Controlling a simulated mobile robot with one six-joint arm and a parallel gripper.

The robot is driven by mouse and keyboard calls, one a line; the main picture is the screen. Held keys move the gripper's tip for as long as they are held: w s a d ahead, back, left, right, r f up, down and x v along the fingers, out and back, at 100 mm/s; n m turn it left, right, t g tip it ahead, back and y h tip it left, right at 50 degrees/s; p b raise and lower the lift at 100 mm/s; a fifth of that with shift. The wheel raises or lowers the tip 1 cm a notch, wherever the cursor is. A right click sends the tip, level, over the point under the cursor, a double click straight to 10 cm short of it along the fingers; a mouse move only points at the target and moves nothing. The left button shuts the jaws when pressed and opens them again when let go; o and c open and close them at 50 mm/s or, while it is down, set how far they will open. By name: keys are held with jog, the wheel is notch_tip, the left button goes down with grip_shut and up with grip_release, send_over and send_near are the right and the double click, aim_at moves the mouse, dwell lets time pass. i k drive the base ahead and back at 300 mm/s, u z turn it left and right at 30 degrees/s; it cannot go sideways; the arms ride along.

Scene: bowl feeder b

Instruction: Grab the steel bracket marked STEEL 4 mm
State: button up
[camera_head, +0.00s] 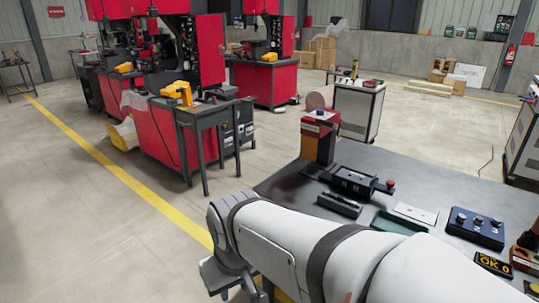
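I cannot pick out a steel bracket marked STEEL 4 mm in this view. A flat pale plate (415,212) lies on the dark workbench (440,182), but no marking on it is legible. My white arm crosses the lower middle of the view and hides the near part of the bench. Its wrist end hangs over the floor left of the bench, cut by the bottom edge. The gripper's fingers do not show.
On the bench stand a red device (318,140), a black fixture (352,182), a green tray (392,223), a blue button box (474,228) and an "OK 0" display (493,264). Red machines (165,140) and a small side table (208,115) stand left. Floor between is clear.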

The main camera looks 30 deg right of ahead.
aim_at(367, 181)
jog(key=z, duration=0.85)
jog(key=i, duration=1.35)
jog(key=z, duration=0.9)
jog(key=k, duration=0.7)
jog(key=z, duration=0.2)
jog(key=i, duration=0.75)
jog(key=u, duration=0.15)
